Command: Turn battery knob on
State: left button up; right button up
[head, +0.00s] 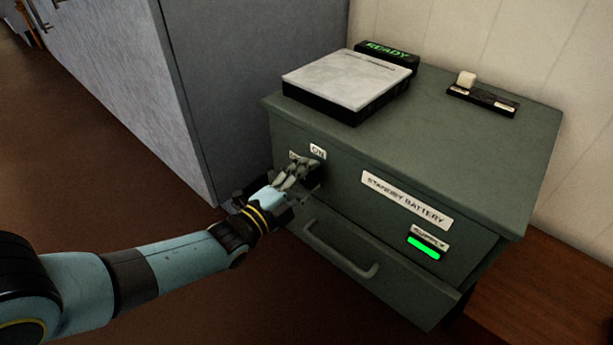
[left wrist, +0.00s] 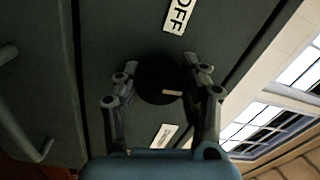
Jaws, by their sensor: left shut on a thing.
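The battery knob (left wrist: 155,80) is a round black knob with a short pale mark, on the front of the green-grey standby battery cabinet (head: 450,98). My left gripper (head: 300,172) is at the cabinet's upper front, its fingers shut on the knob from both sides. In the left wrist view the gripper (left wrist: 160,88) has one finger on each side of the knob. An "OFF" label (left wrist: 179,14) shows above the knob there, and another label (left wrist: 164,136), unreadable, below it. In the head view the "ON" label (head: 318,151) shows just above the gripper, which mostly hides the knob.
The "SUPPLY" light (head: 424,247) glows green. A drawer handle (head: 340,250) sticks out below the gripper. On top are a white-topped box (head: 347,79), a "READY" sign (head: 387,51) and a small switch strip (head: 482,99). A grey cabinet (head: 215,85) stands at left.

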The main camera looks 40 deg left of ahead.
pick_arm(q)
jog(key=shift+m, duration=0.6)
jog(key=shift+f, duration=0.1)
jog(key=o, duration=1.2)
jog(key=shift+s, duration=0.25)
jog(key=s, duration=0.7)
jog(key=s+a, duration=0.1)
jog(key=s, duration=0.3)
jog(key=shift+s, duration=0.3)
jog(key=shift+f, duration=0.1)
